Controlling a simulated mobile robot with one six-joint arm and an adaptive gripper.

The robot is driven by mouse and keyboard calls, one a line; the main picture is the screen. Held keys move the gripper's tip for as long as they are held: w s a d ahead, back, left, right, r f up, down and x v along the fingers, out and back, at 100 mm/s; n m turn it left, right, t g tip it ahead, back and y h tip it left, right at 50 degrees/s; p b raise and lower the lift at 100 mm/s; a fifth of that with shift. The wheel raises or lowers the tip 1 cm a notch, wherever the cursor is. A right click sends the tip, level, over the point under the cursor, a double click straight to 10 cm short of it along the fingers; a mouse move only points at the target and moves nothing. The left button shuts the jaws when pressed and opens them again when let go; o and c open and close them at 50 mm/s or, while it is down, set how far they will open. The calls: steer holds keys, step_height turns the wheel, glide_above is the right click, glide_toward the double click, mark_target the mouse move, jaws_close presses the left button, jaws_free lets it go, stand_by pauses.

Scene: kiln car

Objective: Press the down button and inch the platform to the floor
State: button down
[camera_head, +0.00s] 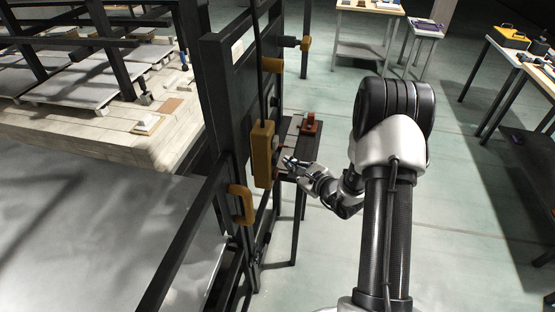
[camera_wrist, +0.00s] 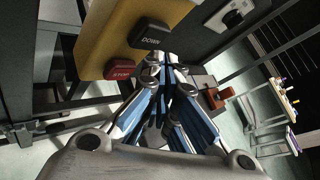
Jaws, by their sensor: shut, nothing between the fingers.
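A yellow control box (camera_head: 262,153) hangs on a cable beside a dark metal post. In the wrist view the box (camera_wrist: 97,42) carries a black button marked DOWN (camera_wrist: 150,33) and a red button marked STOP (camera_wrist: 122,73). My gripper (camera_head: 289,163) is shut and empty, just right of the box. In the wrist view its fingertips (camera_wrist: 163,67) appear just below the DOWN button; I cannot tell whether they touch it. A large grey surface (camera_head: 90,240) at lower left looks like the platform; its height above the floor is unclear.
The dark frame (camera_head: 215,95) carries yellow brackets (camera_head: 241,204). A small dark stand (camera_head: 285,143) with a red object (camera_head: 309,122) is behind my gripper. The loaded pale deck (camera_head: 100,125) lies left. Worktables (camera_head: 500,48) stand at the right, with open floor (camera_head: 470,190) between.

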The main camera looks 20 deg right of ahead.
steer(key=shift+a, duration=0.1)
steer(key=shift+w+a+b, duration=0.25)
steer(key=shift+b, duration=0.1)
